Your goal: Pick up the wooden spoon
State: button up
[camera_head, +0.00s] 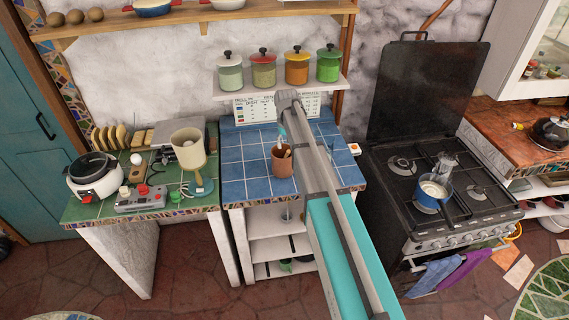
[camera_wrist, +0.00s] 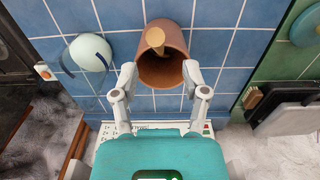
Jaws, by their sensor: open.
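The wooden spoon (camera_wrist: 155,40) stands in a brown terracotta pot (camera_wrist: 164,72), and its light round end faces the camera in the wrist view. In the head view the spoon (camera_head: 288,153) shows as a small tip at the rim of the pot (camera_head: 283,168), on the blue tiled counter. My gripper (camera_wrist: 159,76) is open and empty, its two fingers spread on either side of the pot's near rim in the picture. The spoon's lower part is hidden inside the pot. I cannot tell the gripper's height above the rim.
A stove (camera_head: 430,195) stands right, with a blue saucepan (camera_head: 428,200). A green tiled counter (camera_head: 85,211) with appliances is left. A shelf with jars (camera_head: 297,68) hangs behind.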

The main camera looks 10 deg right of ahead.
aim_at(287, 155)
jog(key=shift+f, duration=0.35)
jog(key=shift+f+b, duration=0.1)
jog(key=shift+b, duration=0.2)
jog(key=shift+d+f+b, duration=0.1)
jog(key=shift+f+b, duration=2.4)
grip_shut()
